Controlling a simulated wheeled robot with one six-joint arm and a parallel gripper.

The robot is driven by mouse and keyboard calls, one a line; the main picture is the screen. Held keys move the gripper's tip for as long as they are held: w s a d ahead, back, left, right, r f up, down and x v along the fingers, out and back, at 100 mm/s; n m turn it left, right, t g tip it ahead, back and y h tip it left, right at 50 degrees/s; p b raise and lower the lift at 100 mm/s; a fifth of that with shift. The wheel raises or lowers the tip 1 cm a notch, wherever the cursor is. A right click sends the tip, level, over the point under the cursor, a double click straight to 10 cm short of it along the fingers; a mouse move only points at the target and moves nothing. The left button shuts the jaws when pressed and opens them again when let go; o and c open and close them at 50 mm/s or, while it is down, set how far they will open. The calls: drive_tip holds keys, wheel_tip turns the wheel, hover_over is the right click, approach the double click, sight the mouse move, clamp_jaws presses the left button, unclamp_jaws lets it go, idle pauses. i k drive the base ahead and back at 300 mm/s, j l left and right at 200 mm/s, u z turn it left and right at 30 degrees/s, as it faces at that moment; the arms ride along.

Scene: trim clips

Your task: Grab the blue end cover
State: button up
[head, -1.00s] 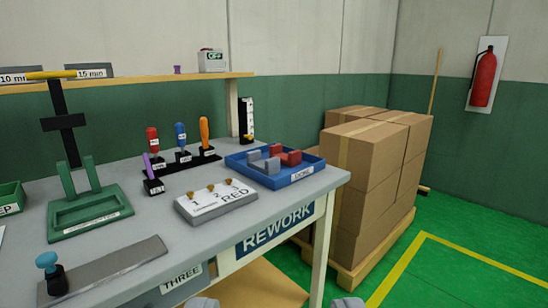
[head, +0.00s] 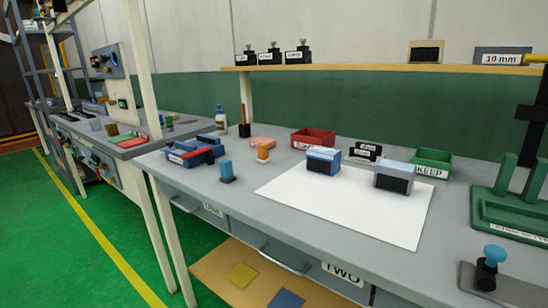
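A blue block with a pale top (head: 322,160) sits on the white sheet (head: 340,222) on the bench. A grey block with a pale blue top and dark front (head: 394,178) sits to its right on the same sheet. I cannot tell for sure which of these is the blue end cover. My gripper is not in view.
A red bin (head: 313,138) and a green KEEP bin (head: 433,162) stand behind the sheet. A small orange piece (head: 263,152) stands near it. A green fixture (head: 505,205) and a blue-knobbed tool (head: 490,268) are at right. Green floor is open at lower left.

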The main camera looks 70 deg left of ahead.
sight(327, 161)
drive_tip(key=u, duration=1.4)
